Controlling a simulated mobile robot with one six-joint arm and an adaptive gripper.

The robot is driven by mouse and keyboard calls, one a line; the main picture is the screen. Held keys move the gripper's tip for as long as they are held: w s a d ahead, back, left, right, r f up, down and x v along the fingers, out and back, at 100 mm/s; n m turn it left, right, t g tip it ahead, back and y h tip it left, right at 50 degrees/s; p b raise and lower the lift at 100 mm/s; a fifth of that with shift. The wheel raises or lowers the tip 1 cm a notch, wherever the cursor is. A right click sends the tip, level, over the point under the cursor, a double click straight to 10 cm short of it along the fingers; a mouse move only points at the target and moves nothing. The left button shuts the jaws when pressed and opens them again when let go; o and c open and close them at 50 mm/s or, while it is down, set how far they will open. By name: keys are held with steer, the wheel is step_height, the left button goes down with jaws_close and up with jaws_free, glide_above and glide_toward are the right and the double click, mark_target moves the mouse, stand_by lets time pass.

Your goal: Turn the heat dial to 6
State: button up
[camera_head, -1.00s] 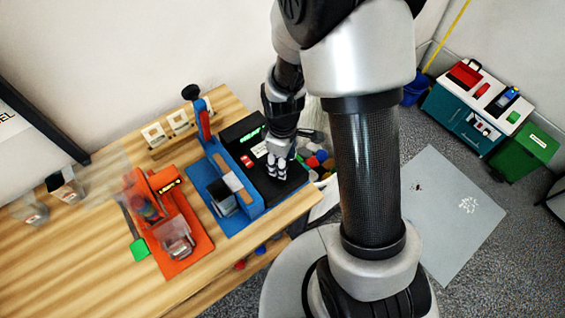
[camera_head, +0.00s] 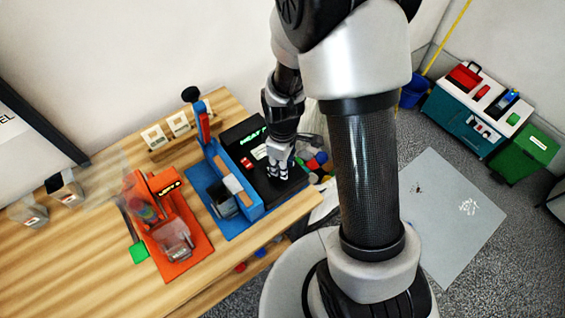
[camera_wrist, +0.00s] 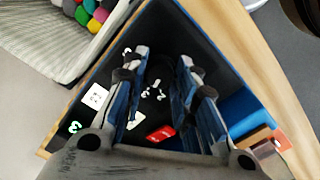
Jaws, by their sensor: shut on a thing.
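The black heat unit (camera_head: 240,131) stands at the right end of the table, with green lettering at its back. My gripper (camera_head: 279,172) points down over its front panel and hides the dial in the head view. In the wrist view my gripper (camera_wrist: 165,85) has one finger on each side of the dark heat dial (camera_wrist: 154,92), shut on it. Small white marks show around the dial, too small to read. A green character (camera_wrist: 74,127) glows at the lower left and looks like a 3, partly hidden. A red button (camera_wrist: 160,133) is below the dial.
A blue press (camera_head: 220,185) stands directly left of the heat unit, and an orange device (camera_head: 172,225) is further left. Several coloured pieces (camera_head: 318,160) lie in a bin just right of the unit. The table's front left is clear.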

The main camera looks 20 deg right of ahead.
steer(key=shift+c, duration=0.4)
steer(key=shift+m, duration=0.3)
steer(key=m, duration=0.3)
steer(key=shift+m, duration=0.3)
steer(key=m, duration=0.4)
steer(key=shift+m, duration=0.3)
steer(key=m, duration=0.9)
steer(key=o, duration=1.1)
